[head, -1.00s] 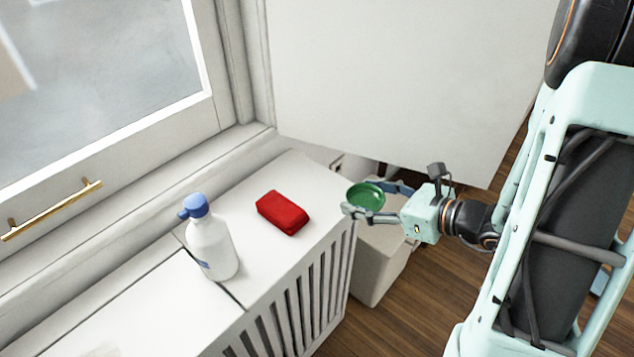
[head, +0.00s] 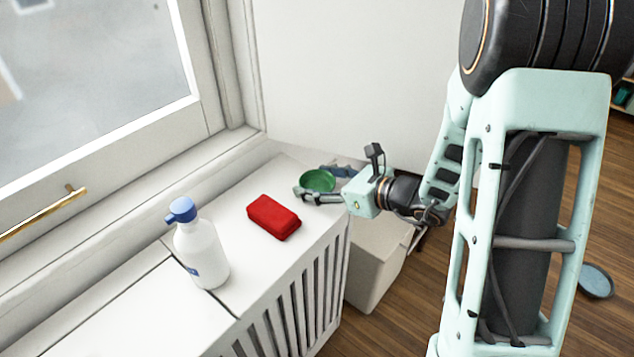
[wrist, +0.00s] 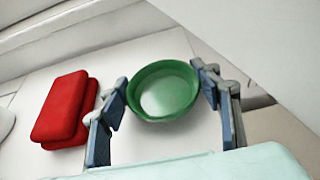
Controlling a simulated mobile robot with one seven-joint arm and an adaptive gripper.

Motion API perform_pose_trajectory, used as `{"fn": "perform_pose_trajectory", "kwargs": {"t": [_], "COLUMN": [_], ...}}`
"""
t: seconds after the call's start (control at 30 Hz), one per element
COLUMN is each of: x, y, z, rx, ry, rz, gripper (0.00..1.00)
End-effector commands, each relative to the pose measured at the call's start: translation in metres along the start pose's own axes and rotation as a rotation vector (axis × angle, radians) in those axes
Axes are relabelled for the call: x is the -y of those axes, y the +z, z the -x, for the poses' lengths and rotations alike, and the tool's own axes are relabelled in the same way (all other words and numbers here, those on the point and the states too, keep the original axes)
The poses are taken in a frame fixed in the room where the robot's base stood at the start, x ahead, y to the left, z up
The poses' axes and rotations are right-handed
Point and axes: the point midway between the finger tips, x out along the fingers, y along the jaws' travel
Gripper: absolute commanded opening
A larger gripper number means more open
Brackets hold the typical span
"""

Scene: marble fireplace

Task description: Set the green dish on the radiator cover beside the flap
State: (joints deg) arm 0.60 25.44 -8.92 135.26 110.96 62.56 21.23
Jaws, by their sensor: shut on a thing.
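The green dish (head: 318,181) is a small round bowl, held roughly level by my gripper (head: 322,185). The gripper is shut on it, with blue-padded fingers on opposite sides of its rim in the wrist view (wrist: 163,88). The dish is over the right end of the white radiator cover (head: 282,178); whether it touches the top I cannot tell. The left top panel (head: 112,308), beyond a dark seam, may be the flap, but I cannot be sure.
A red soft pouch-like block (head: 273,217) lies on the cover just left of the dish. A white spray bottle with blue cap (head: 201,252) stands near the seam. A white bin (head: 374,272) is on the floor at the cover's right end. A white wall panel rises behind.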

Motion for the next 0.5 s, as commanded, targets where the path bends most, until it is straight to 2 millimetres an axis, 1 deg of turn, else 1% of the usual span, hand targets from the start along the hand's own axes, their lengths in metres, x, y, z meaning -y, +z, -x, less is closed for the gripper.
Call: {"fn": "perform_pose_trajectory", "kwargs": {"t": [0.2, 0.23, 0.3, 0.4, 0.5], "x": [0.0001, 0.0000, -0.0001, -0.0001, -0.0001], "y": [-0.0038, -0.0039, -0.0028, -0.0028, -0.0028], "z": [-0.0014, -0.0013, -0.0008, -0.0008, -0.0008], "rx": [0.001, 0.000, 0.000, 0.000, 0.000], "ry": [0.000, 0.000, 0.000, 0.000, 0.000], "rz": [0.000, 0.000, 0.000, 0.000, 0.000], "gripper": [0.30, 0.59, 0.67, 0.76, 0.76]}}
